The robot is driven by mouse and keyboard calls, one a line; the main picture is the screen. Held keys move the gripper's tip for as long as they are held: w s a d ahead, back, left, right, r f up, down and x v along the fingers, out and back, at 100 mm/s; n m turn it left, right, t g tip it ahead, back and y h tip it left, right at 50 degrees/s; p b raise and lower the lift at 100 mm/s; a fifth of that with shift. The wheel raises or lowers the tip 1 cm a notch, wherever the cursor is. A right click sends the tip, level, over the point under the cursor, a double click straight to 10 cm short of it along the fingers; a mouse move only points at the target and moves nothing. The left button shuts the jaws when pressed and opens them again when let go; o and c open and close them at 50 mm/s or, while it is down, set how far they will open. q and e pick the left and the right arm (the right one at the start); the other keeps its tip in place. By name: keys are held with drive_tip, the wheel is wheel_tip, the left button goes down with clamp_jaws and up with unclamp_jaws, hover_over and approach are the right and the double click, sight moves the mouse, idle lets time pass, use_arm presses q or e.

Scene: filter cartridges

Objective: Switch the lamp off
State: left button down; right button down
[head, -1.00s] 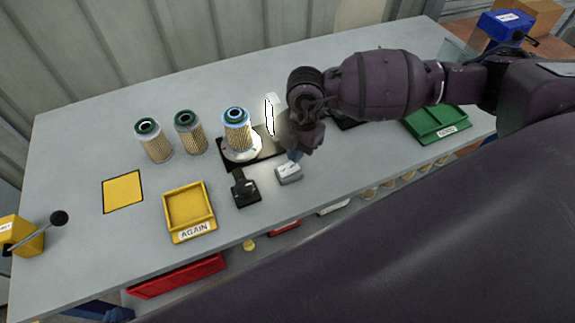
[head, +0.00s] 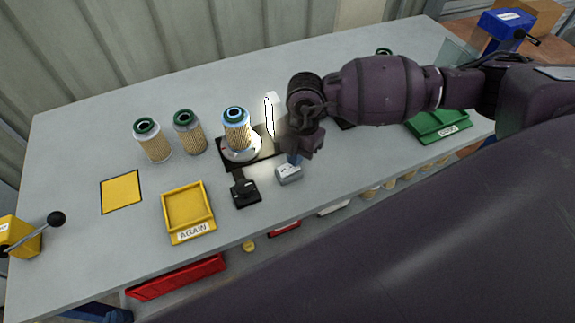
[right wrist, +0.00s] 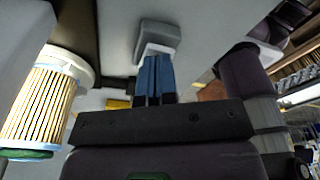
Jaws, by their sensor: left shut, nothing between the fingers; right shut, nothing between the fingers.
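The gripper partly hides the box's top. My left gripper is not in view.
Two green-topped cartridges (head: 153,140) (head: 189,132) stand further left. A black device (head: 244,190), a yellow tray (head: 188,211) and a green tray (head: 440,122) are on the bench.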

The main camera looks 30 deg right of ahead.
drive_tip(key=shift+f, duration=0.5)
idle(0.4)
drive_tip(key=shift+r+p, duration=1.5)
drive_tip(key=shift+r, duration=0.55)
drive_tip(key=shift+r+p, duration=1.15)
drive_tip(key=shift+r, duration=0.35)
drive_tip(key=shift+f, duration=0.1)
